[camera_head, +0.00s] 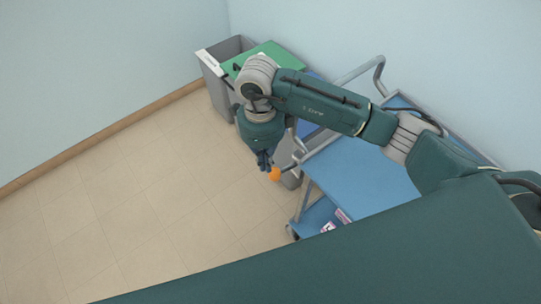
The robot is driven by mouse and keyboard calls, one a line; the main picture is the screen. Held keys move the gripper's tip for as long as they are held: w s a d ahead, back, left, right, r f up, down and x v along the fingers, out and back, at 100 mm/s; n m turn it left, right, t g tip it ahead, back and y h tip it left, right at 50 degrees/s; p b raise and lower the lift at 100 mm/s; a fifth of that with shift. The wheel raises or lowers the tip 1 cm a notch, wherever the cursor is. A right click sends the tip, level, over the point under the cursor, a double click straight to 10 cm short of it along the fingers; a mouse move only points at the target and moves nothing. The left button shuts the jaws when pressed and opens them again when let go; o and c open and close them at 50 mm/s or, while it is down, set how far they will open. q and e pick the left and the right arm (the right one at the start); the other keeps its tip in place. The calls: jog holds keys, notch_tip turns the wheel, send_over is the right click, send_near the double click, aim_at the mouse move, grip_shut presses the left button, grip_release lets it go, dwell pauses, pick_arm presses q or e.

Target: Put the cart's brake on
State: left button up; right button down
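The blue cart (366,178) stands at the right by the wall, with grey tube rails. An orange knob (275,174) sits at the end of a thin dark lever (290,168) at the cart's left end. My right arm reaches over the cart from the right. My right gripper (264,161) points down just above and left of the orange knob. Its dark fingers look close together and very near the knob. I cannot tell whether they touch it or how far they are open. My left gripper is not in view.
A grey bin (214,83) and a green-topped thing (285,55) stand by the back wall, partly behind my arm. Small printed packets (342,216) lie on the cart's lower shelf (314,221). The tiled floor (150,200) at the left is clear.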

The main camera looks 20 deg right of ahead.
aim_at(273, 171)
jog(key=shift+w+d+r+t+h, duration=0.3)
jog(key=shift+w+d+r+h, duration=0.1)
jog(key=shift+w+d+r, duration=0.3)
jog(key=shift+w+d, duration=0.1)
jog(key=shift+f, duration=0.25)
pick_arm(q)
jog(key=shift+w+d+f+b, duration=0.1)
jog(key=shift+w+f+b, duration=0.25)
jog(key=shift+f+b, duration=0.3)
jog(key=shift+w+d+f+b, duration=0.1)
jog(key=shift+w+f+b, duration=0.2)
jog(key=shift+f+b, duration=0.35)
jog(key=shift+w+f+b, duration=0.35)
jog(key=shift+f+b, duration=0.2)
jog(key=shift+b, duration=0.1)
pick_arm(e)
jog(key=shift+s+d+f, duration=0.15)
jog(key=shift+f, duration=1.5)
jog(key=shift+s+d+f, duration=0.1)
jog(key=shift+d+f, duration=0.05)
jog(key=shift+f, duration=1.5)
